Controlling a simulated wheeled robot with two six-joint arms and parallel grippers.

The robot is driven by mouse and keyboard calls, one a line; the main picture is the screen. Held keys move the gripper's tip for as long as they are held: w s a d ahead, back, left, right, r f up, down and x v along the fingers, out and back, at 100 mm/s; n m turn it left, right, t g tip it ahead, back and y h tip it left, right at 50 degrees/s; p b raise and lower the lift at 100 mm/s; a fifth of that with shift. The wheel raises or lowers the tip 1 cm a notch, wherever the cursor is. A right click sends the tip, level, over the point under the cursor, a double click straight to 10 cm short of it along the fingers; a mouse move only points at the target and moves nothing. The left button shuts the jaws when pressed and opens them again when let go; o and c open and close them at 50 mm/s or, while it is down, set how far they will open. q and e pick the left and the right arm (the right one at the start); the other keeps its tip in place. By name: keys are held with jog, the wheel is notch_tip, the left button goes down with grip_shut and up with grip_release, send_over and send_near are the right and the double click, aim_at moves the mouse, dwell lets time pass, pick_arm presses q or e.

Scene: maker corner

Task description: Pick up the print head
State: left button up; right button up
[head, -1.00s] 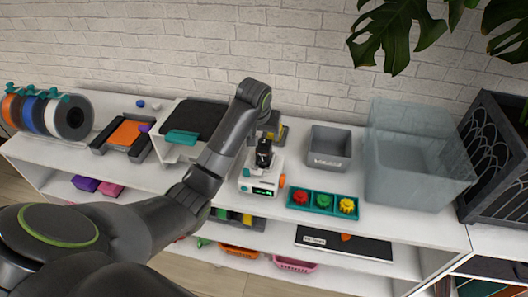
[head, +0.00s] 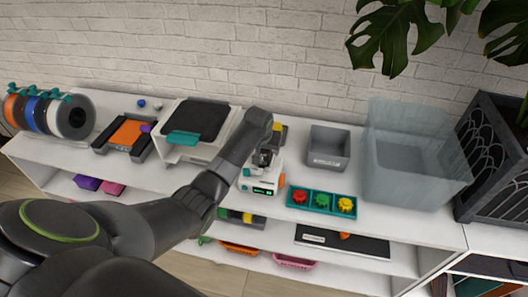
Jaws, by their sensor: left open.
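My left gripper (head: 264,158) is open, pointing down just above and behind a small white unit (head: 262,185) with a green-lit display and an orange knob. The gripper and wrist hide part of that unit. A small yellow and dark grey block (head: 280,131) stands just behind the gripper, partly covered by the arm. I cannot tell for sure which of these is the print head. No object is visibly held. My right gripper is not in view.
A grey bin (head: 328,148) and a large clear box (head: 412,160) stand to the right. A teal tray (head: 312,206) holds red, green and yellow gears. A white machine with a black top (head: 190,125), an orange-lined tray (head: 126,133) and filament spools (head: 72,117) are left.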

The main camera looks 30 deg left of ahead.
pick_arm(q)
jog(key=c, duration=1.2)
jog(key=shift+w+r, duration=0.1)
notch_tip(320, 180, up, 10)
jog(key=shift+f+b, duration=0.1)
jog(key=shift+b, duration=0.7)
